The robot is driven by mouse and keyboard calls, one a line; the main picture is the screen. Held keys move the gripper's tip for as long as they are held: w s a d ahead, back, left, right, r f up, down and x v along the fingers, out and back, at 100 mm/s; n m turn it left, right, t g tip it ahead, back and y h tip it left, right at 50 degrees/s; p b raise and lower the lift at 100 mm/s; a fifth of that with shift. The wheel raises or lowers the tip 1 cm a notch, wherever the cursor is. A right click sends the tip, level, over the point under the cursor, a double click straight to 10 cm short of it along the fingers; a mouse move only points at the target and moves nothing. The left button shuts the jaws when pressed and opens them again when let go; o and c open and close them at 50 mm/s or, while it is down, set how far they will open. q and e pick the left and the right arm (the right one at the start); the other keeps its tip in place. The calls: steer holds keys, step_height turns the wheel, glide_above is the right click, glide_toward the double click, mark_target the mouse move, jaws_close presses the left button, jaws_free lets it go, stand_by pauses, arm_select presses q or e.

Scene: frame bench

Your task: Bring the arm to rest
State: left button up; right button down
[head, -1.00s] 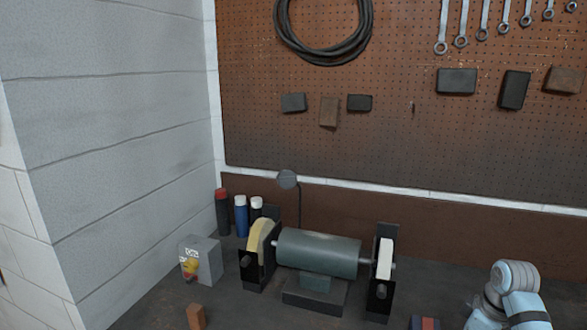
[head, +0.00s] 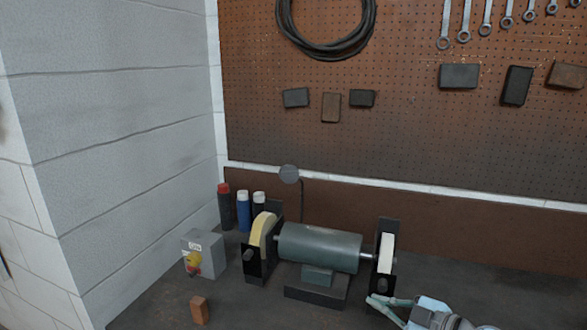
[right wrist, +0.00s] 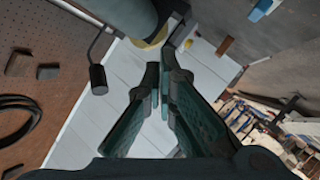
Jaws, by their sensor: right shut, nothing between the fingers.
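My right gripper (head: 373,301) comes in from the lower right in the head view. Its teal fingers point left, in front of the foot of the bench grinder's right wheel (head: 386,254). In the right wrist view its fingers (right wrist: 160,82) are shut with nothing held. Whether the fingers touch the grinder cannot be told. My left gripper is not in view.
The bench grinder (head: 318,247) stands mid-bench with a lamp (head: 289,174) behind it. A grey switch box (head: 208,250), several bottles (head: 243,212) and a small wooden block (head: 199,310) stand to the left. A pegboard (head: 430,130) rises behind.

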steer(key=s+d+r+m+t+h, duration=0.2)
steer(key=s+r+m+t, duration=0.25)
steer(key=r+t, duration=0.45)
steer(key=s+d+f+m+g+h, duration=0.4)
steer(key=s+d+f+m+h, duration=0.4)
steer(key=d+m+h, duration=0.5)
steer(key=s+a+f+g, duration=0.2)
steer(key=s+f+g, duration=0.5)
steer(key=f, duration=0.5)
steer(key=s+a+f+n+g+y, duration=0.1)
steer(key=s+a+f+g+y, duration=0.2)
steer(key=s, duration=0.4)
steer(key=s+a+f+n+g+y, duration=0.1)
steer(key=s+a+f+n+g, duration=0.1)
steer(key=s+a+f, duration=0.45)
steer(key=s+d+f+g+b, duration=0.1)
steer(key=s+d+f+b, duration=0.1)
steer(key=f, duration=0.8)
steer(key=s+d+f+g+b, duration=0.1)
steer(key=s+f, duration=0.1)
steer(key=f, duration=0.8)
steer(key=s+f+g+b, duration=0.1)
steer(key=s+f+b, duration=0.1)
steer(key=s+f, duration=1.2)
steer(key=shift+d+f+m+y+b, duration=0.35)
steer(key=shift+d+f+b, duration=0.1)
steer(key=shift+f, duration=0.5)
